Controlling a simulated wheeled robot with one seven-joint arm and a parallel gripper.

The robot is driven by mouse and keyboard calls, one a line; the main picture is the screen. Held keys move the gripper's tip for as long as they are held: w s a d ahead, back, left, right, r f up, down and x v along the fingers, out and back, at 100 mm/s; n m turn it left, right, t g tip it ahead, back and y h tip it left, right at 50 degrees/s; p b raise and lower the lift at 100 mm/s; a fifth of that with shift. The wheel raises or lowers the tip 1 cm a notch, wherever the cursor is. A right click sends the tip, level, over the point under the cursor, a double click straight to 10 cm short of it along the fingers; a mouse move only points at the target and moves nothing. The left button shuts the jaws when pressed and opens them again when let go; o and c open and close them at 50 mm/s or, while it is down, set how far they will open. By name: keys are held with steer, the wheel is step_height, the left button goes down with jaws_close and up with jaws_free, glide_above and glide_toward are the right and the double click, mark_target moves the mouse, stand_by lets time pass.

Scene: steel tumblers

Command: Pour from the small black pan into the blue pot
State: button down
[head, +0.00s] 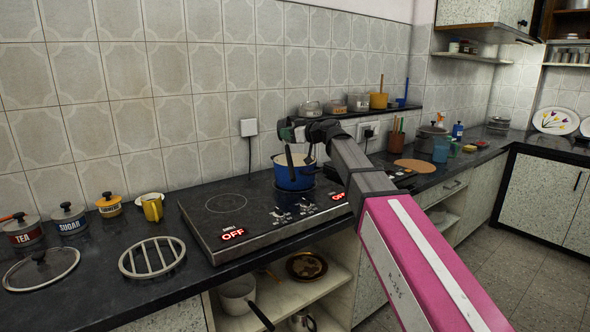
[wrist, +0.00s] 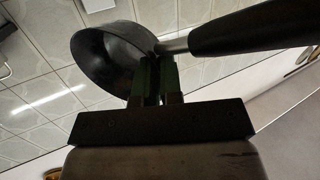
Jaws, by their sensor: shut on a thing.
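The blue pot (head: 294,176) stands on the black hob in the head view, with a pale inside showing at its rim. My gripper (head: 305,130) is above the pot, at the end of my arm. In the wrist view my gripper (wrist: 158,72) is shut on the small black pan (wrist: 103,62), where its metal neck joins the black handle (wrist: 255,28). The pan's bowl is on the left of the fingers and its handle runs off to the right. In the head view the pan is small and dark; its exact tilt and contents cannot be told.
The hob (head: 237,212) shows red OFF displays. A yellow mug (head: 152,209), lidded jars (head: 69,219) and a round metal rack (head: 152,257) are to its left. A tiled wall and a shelf (head: 375,111) with several containers are behind. A white pan (head: 237,297) sits below the counter.

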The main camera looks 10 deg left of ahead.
steer(key=shift+w+d+r+m+t+y+p, duration=0.1)
steer(key=shift+d+r+m+t+y+p, duration=0.2)
steer(key=shift+r+y, duration=0.35)
steer(key=shift+s+d+r+m+t+y+p, duration=0.15)
steer(key=shift+d+r+m+t+y, duration=0.15)
steer(key=shift+r+y, duration=0.4)
steer(key=shift+w+d+r+m+t+y+p, duration=0.15)
steer(key=shift+d+r+m+t+y+p, duration=0.2)
steer(key=shift+r+y, duration=0.3)
stand_by(1.6)
steer(key=shift+d+f+m+t+y, duration=0.25)
steer(key=shift+d+y, duration=0.15)
steer(key=shift+y, duration=0.4)
stand_by(0.6)
steer(key=shift+d+r+m+t+y+p, duration=0.4)
steer(key=shift+r+m+y+p, duration=0.1)
steer(key=shift+r+y, duration=0.15)
stand_by(0.7)
steer(key=shift+d+f+m+t+y+p, duration=0.15)
steer(key=shift+m+t+y, duration=0.25)
steer(key=shift+t, duration=0.1)
steer(key=shift+d+f+m+t+y+p, duration=0.15)
steer(key=shift+m+t+y, duration=0.1)
steer(key=shift+m+t, duration=0.2)
stand_by(0.7)
